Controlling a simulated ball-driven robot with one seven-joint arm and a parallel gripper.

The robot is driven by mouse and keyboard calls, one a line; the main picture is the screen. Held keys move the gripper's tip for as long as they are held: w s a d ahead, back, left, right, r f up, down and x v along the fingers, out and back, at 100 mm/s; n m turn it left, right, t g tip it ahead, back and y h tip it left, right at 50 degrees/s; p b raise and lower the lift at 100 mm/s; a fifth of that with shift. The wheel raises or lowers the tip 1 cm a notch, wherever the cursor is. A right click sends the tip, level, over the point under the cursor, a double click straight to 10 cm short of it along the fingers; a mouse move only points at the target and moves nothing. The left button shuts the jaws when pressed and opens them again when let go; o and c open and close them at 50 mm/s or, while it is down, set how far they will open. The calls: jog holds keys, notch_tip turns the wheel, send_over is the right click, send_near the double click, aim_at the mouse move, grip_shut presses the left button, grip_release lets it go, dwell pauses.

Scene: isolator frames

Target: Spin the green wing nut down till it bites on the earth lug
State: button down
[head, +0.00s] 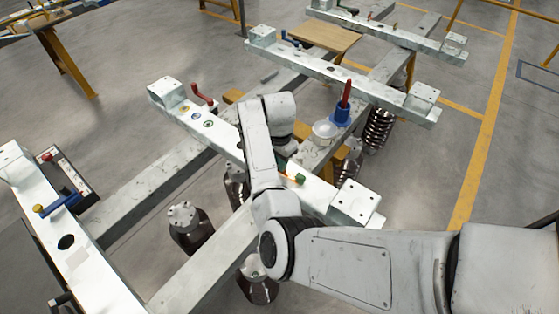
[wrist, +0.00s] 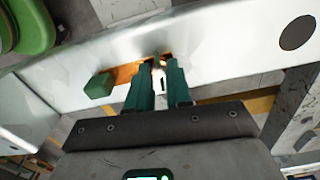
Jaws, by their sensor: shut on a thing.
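In the wrist view, my gripper (wrist: 160,66) has its two dark green fingers closed together at the pale beam. A small dark green piece shows between the fingertips, which I take as the green wing nut (wrist: 157,60); the fingers hide most of it. The orange-copper earth lug (wrist: 126,74) lies flat on the beam under the tips. A green block (wrist: 98,86) sits at its left end. In the head view, the lug's green block (head: 300,179) shows just right of my arm, which hides most of the gripper. I cannot tell how close the nut sits to the lug.
Dark cylinders (head: 190,230) stand below the beams.

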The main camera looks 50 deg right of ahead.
jog(key=c, duration=1)
grip_release()
notch_tip(320, 180, up, 11)
jog(key=shift+f, duration=0.1)
